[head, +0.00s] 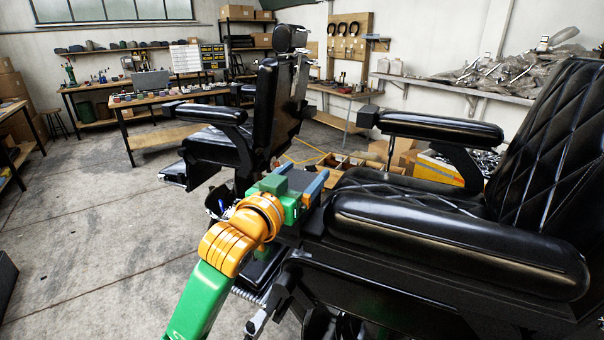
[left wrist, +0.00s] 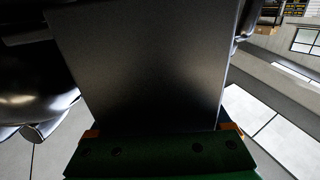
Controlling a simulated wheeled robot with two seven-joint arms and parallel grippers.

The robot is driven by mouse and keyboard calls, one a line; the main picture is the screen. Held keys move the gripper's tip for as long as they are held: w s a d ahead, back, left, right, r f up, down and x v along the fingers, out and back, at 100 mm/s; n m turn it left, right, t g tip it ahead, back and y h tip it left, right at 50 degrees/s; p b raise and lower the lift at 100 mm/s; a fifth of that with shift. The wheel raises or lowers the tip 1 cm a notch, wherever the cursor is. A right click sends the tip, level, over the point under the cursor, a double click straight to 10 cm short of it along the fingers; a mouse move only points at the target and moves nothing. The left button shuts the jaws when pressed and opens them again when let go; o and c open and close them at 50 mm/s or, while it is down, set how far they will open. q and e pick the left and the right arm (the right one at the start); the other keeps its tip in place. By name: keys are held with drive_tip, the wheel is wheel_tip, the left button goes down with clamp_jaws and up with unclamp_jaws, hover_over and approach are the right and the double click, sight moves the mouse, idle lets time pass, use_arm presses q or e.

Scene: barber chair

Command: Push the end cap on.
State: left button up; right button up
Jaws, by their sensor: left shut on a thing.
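My left gripper (head: 300,178) is shut on a dark grey, flat-faced block, which I take to be the end cap (head: 297,182). The green and blue jaws lie on either side of it. In the left wrist view the end cap (left wrist: 145,60) is a broad dark panel filling the middle. The near armrest (head: 460,235) of the black barber chair has its front end just right of the gripper. The cap appears close to that end, but I cannot tell whether they touch. The far armrest (head: 443,128) has a box-shaped cap (head: 368,117) on its front end. My right gripper is not in view.
A second black barber chair (head: 270,110) stands just behind the gripper. Cardboard boxes (head: 400,157) and an orange-yellow crate (head: 440,170) are behind the near chair. Workbenches (head: 150,100) line the back.

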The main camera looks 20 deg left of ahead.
use_arm(q)
drive_tip(key=shift+f, duration=0.35)
drive_tip(key=o, duration=1.4)
drive_tip(key=shift+c, duration=0.2)
drive_tip(key=s, duration=0.2)
drive_tip(key=s+b, duration=0.1)
drive_tip(key=s, duration=0.2)
drive_tip(key=s+a+b, duration=0.1)
drive_tip(key=s, duration=0.1)
drive_tip(key=shift+s, duration=0.15)
